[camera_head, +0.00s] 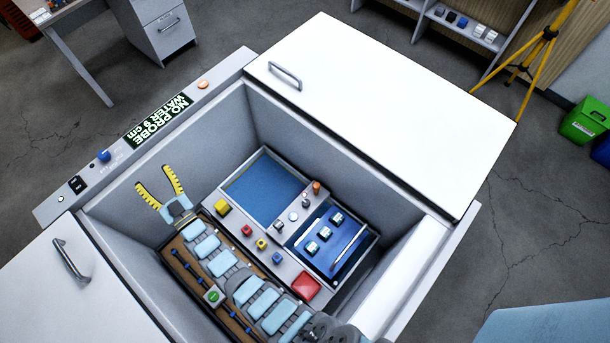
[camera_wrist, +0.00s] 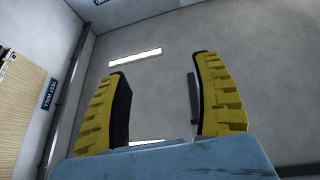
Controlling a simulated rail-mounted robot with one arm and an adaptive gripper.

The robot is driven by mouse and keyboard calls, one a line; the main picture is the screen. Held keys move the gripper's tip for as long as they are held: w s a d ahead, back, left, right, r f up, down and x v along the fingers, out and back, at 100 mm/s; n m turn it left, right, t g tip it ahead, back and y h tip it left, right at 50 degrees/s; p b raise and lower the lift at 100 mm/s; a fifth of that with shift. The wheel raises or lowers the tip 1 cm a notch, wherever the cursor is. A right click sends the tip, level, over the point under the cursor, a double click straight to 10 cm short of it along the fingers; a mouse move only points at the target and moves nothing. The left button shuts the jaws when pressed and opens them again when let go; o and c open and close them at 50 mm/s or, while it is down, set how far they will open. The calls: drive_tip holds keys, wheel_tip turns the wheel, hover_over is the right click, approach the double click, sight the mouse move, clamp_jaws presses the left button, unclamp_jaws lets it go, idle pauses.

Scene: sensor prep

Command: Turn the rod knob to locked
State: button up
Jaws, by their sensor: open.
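My gripper (camera_head: 154,178) is open and empty, its two yellow ridged fingers spread near the left wall of the open tank (camera_head: 200,118). No part is clearly marked as the rod knob. A blue round knob (camera_head: 103,155) is on the tank's outer control strip. Lock markings are not readable.
A grey panel inside the tank carries several small coloured blocks, a red square (camera_head: 306,286), a blue recess (camera_head: 264,190) and a blue tray (camera_head: 325,258). A display (camera_head: 157,121) reads "NO PROBE WATER 9 cm". White lids (camera_head: 390,105) flank the opening.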

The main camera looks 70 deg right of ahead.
drive_tip(key=w+d+f+g+y+b, duration=0.2)
drive_tip(key=w+d+f+g+b, duration=0.25)
drive_tip(key=d+f, duration=0.55)
drive_tip(key=w+d+f+g+y+b, duration=0.1)
drive_tip(key=w+d+f+g+b, duration=0.5)
drive_tip(key=f, duration=0.6)
drive_tip(key=g+y+b, duration=0.7)
drive_tip(key=g+b, duration=0.3)
drive_tip(key=b, duration=0.4)
approach(306, 202)
drive_tip(key=shift+m, duration=0.4)
wheel_tip(306, 202, down, 11)
drive_tip(key=b, duration=0.5)
drive_tip(key=shift+w+a+r+b, duration=0.1)
drive_tip(key=shift+w+r+b, duration=0.1)
drive_tip(key=shift+b, duration=0.2)
